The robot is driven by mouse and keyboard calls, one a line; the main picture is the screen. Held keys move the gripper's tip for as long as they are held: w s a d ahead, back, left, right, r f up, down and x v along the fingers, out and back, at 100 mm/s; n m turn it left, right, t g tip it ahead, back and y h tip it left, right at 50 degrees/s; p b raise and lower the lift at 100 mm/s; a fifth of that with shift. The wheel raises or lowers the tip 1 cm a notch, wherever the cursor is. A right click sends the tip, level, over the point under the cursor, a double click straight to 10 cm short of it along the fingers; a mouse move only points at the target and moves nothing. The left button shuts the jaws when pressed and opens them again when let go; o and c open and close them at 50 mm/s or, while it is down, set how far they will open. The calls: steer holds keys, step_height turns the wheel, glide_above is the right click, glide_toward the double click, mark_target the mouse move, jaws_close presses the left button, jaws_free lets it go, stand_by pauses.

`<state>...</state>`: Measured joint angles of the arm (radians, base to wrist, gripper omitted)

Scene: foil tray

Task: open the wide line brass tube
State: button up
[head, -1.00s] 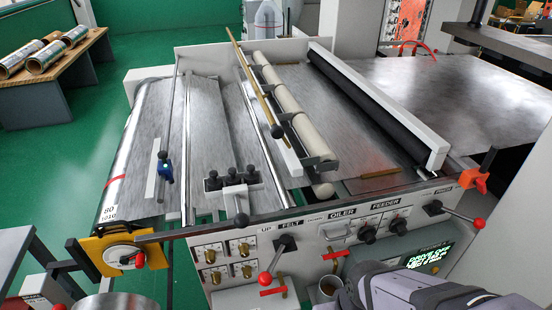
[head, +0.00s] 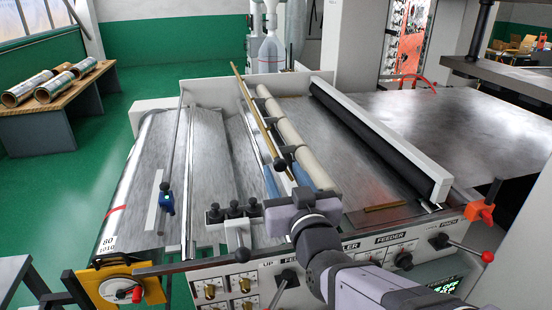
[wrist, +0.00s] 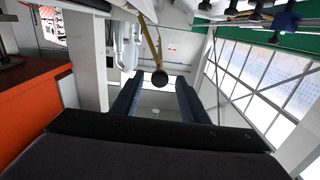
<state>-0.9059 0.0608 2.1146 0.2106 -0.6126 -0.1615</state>
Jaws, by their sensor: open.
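The brass tube (head: 252,108) is a long thin rod that slants over the rollers of the machine in the head view. A black knob (head: 280,163) sits at its near end. In the wrist view the brass tube (wrist: 153,45) comes down from the top, with its round knob (wrist: 160,78) between the finger lines. My gripper (head: 283,172) has blue fingers, one to each side of the knob end in the head view. My gripper (wrist: 158,92) is open and empty in the wrist view. I see no contact with the tube. My wrist hides part of the machine's front.
A cream roller (head: 300,150) lies just right of the tube, and a black roller (head: 370,130) further right. A bracket with black knobs (head: 235,212) stands left of my gripper. A front panel (head: 390,245) carries knobs and brass valves. A small brass bar (head: 385,206) lies at the right.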

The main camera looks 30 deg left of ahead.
mark_target(276, 154)
steer(key=shift+w+a+r, duration=0.1)
steer(key=shift+w+a+p, duration=0.35)
steer(key=shift+w+p, duration=0.05)
steer(key=shift+p, duration=0.05)
steer(key=shift+p+x, duration=1.55)
steer(key=shift+x, duration=1.45)
jaws_close()
